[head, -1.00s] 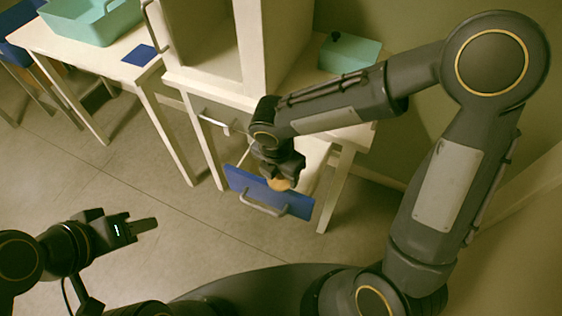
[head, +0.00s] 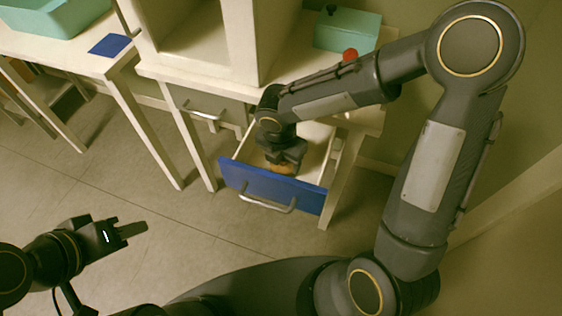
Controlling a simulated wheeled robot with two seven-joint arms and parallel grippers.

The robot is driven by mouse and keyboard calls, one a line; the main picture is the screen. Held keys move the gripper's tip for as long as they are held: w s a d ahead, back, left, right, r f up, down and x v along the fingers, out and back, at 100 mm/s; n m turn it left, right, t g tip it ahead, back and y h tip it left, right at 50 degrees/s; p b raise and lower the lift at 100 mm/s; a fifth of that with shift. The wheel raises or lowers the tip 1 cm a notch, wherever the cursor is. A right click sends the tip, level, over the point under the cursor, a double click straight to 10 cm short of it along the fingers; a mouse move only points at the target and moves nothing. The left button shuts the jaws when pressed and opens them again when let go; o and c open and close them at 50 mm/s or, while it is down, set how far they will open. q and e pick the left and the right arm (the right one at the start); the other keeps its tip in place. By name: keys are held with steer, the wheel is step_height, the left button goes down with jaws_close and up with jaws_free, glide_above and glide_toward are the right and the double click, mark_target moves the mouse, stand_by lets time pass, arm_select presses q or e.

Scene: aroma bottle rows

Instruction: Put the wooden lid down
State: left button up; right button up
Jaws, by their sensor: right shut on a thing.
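The wooden lid (head: 276,168) shows as a small tan edge below my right gripper (head: 283,167). My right gripper is shut on it and points down inside the open drawer, behind the blue drawer front (head: 270,187). Most of the lid is hidden by the gripper, and I cannot tell whether it touches the drawer floor. My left gripper (head: 138,230) is at the lower left above the floor, away from the furniture. Its fingers overlap in this view, so its opening is unclear.
A closed drawer (head: 215,108) is left of the open one. A teal box (head: 347,31) and a red round thing (head: 349,55) are at the back right. A blue mat (head: 109,45) and a teal bin (head: 50,14) are on the left table. The drawer's right part looks clear.

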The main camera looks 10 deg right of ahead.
mark_target(280, 165)
steer(key=shift+f, duration=0.15)
steer(key=o, duration=1.1)
steer(key=shift+r, duration=0.7)
steer(key=r+p, duration=0.1)
steer(key=r, duration=0.2)
steer(key=r+p, duration=0.1)
steer(key=r, duration=0.3)
steer(key=s+a+r+p, duration=0.1)
steer(key=r, duration=0.3)
